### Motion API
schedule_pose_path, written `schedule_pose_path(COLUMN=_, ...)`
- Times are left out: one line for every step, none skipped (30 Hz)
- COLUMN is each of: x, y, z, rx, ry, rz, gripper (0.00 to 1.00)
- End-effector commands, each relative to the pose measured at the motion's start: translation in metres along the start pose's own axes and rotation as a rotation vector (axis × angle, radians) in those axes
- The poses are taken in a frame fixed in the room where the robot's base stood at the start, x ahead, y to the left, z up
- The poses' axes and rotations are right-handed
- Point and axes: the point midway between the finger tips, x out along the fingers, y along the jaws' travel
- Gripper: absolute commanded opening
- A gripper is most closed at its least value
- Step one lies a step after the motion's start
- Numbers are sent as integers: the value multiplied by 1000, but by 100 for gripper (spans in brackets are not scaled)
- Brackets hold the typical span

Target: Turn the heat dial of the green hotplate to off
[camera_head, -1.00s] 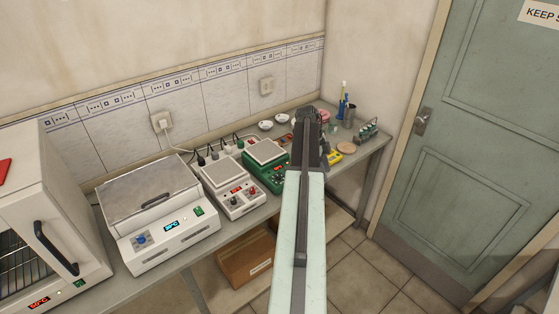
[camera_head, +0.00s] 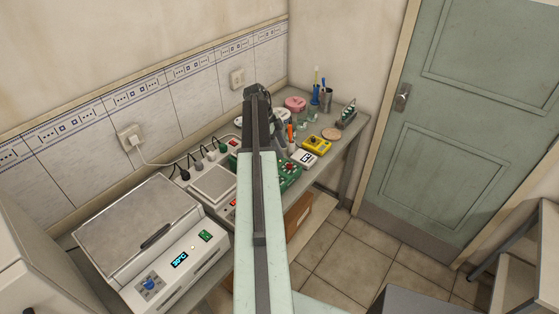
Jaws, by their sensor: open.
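The green hotplate (camera_head: 291,177) stands on the bench, largely hidden behind my arm. Part of its green front shows to the right of the arm, with small red and pale markings. I cannot make out its heat dial or its setting. My gripper (camera_head: 256,90) is the dark end of the arm, beyond and above the hotplate in the picture. It is open, seen from behind, and its fingertips are hard to make out. I see nothing held in it.
A white hotplate (camera_head: 213,184) is left of the arm, beside a lidded bath (camera_head: 136,228) with a blue dial. A yellow device (camera_head: 317,145), a white device (camera_head: 304,158), a pink dish (camera_head: 295,103) and a cork disc (camera_head: 332,134) sit farther right. Open floor (camera_head: 355,265) lies right of the bench.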

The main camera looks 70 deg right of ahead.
Motion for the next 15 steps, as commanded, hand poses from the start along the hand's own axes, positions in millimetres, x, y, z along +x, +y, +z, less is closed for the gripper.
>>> schedule_pose_path(x=2, y=0, z=1, rx=-1, ry=0, rz=0, gripper=43)
schedule_pose_path(x=4, y=0, z=1, rx=-1, ry=0, rz=0, gripper=43)
schedule_pose_path(x=7, y=0, z=2, rx=-1, ry=0, rz=-1, gripper=43)
schedule_pose_path(x=10, y=0, z=2, rx=-2, ry=0, rz=-1, gripper=43)
schedule_pose_path(x=14, y=0, z=3, rx=-2, ry=0, rz=-1, gripper=43)
schedule_pose_path(x=20, y=0, z=3, rx=-2, ry=0, rz=-1, gripper=43)
schedule_pose_path(x=25, y=0, z=4, rx=-2, ry=0, rz=-1, gripper=43)
schedule_pose_path(x=30, y=0, z=4, rx=-1, ry=0, rz=0, gripper=43)
schedule_pose_path(x=38, y=1, z=4, rx=-1, ry=0, rz=0, gripper=43)
schedule_pose_path(x=44, y=1, z=4, rx=-1, ry=0, rz=0, gripper=43)
schedule_pose_path(x=50, y=1, z=4, rx=-1, ry=0, rz=0, gripper=43)
schedule_pose_path(x=57, y=1, z=5, rx=-1, ry=0, rz=0, gripper=43)
schedule_pose_path(x=63, y=1, z=5, rx=-1, ry=0, rz=0, gripper=43)
schedule_pose_path(x=68, y=1, z=5, rx=-1, ry=0, rz=0, gripper=43)
schedule_pose_path(x=73, y=1, z=5, rx=-1, ry=0, rz=-1, gripper=43)
